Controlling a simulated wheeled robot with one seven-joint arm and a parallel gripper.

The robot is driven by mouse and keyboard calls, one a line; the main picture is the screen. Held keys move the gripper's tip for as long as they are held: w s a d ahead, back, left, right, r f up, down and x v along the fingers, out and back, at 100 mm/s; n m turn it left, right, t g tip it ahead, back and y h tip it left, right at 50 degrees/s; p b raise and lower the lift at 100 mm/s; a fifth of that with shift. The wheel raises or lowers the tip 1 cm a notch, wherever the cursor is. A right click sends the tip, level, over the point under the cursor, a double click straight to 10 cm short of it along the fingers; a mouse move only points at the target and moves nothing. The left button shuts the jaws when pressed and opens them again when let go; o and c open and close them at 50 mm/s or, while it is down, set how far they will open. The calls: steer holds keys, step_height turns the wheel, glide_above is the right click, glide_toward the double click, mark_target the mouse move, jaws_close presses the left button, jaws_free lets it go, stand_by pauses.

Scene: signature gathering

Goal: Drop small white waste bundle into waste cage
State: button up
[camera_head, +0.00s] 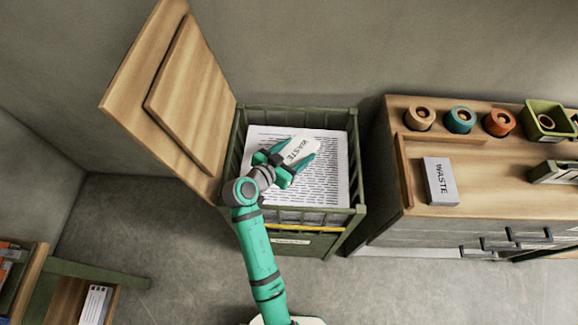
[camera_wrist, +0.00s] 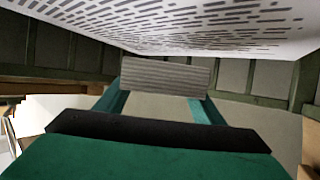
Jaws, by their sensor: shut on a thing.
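My gripper (camera_head: 288,165) is over the open waste cage (camera_head: 356,180), shut on a small white bundle (camera_head: 298,149) marked WASTE. In the wrist view the bundle's grey layered edge (camera_wrist: 165,75) shows between the green fingers. The cage is green and slatted, and its wooden lid (camera_head: 178,95) stands open to the left. Inside the cage lies a large white stack of printed paper (camera_head: 325,180), under the bundle in the head view. I cannot tell whether the bundle touches the stack.
A second bundle marked WASTE (camera_head: 440,181) lies on the wooden cabinet top (camera_head: 480,190) at the right. Brown, teal and orange rolls (camera_head: 460,119) and a green bin (camera_head: 548,121) stand behind it. A low shelf (camera_head: 65,285) is at lower left. Floor is bare between.

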steer(key=shift+f, duration=0.25)
steer(key=shift+s+d+f, duration=0.1)
steer(key=shift+d+f, duration=0.05)
steer(key=shift+d, duration=0.2)
steer(key=o, duration=1.2)
steer(key=shift+a, duration=0.1)
steer(key=shift+o, duration=0.2)
